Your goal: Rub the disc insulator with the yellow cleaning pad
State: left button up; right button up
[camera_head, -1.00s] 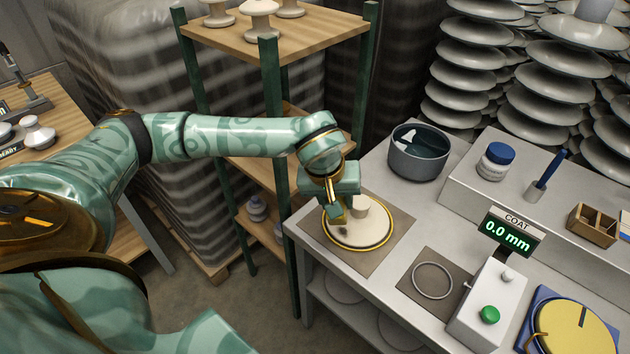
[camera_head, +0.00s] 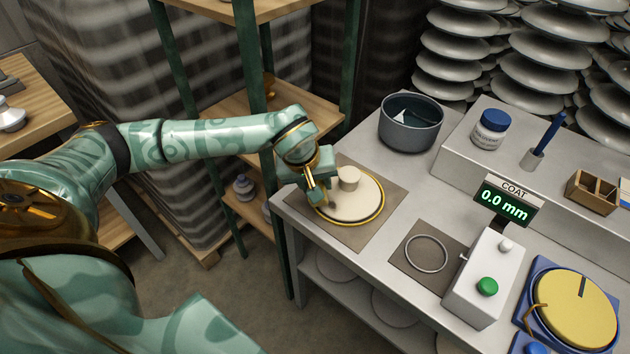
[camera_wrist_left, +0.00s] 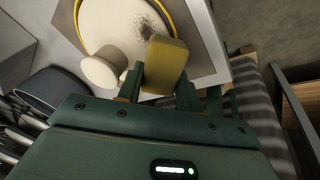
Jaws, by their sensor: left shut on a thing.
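The disc insulator (camera_head: 362,203) is cream with a raised knob and lies within a yellow ring on a brown mat (camera_head: 383,237) on the grey bench. In the left wrist view the disc (camera_wrist_left: 110,22) has a dark speckled patch next to the pad. My left gripper (camera_head: 312,190) is over the disc's left side in the head view. It is shut on the yellow cleaning pad (camera_wrist_left: 165,62), which is at the disc's surface; I cannot tell whether they touch. My right gripper is out of view.
A dark pot (camera_head: 410,125) stands behind the disc. A white-and-green-button device with a COAT display (camera_head: 505,205) reading 0.0 mm stands to the right. A ring (camera_head: 426,254) lies on a second mat. A yellow round plate (camera_head: 575,310) is at far right. A shelf rack stands left of the bench.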

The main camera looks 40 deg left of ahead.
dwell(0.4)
pick_arm(q)
jog(key=shift+b+x, duration=0.55)
jog(key=shift+x, duration=0.45)
dwell(0.3)
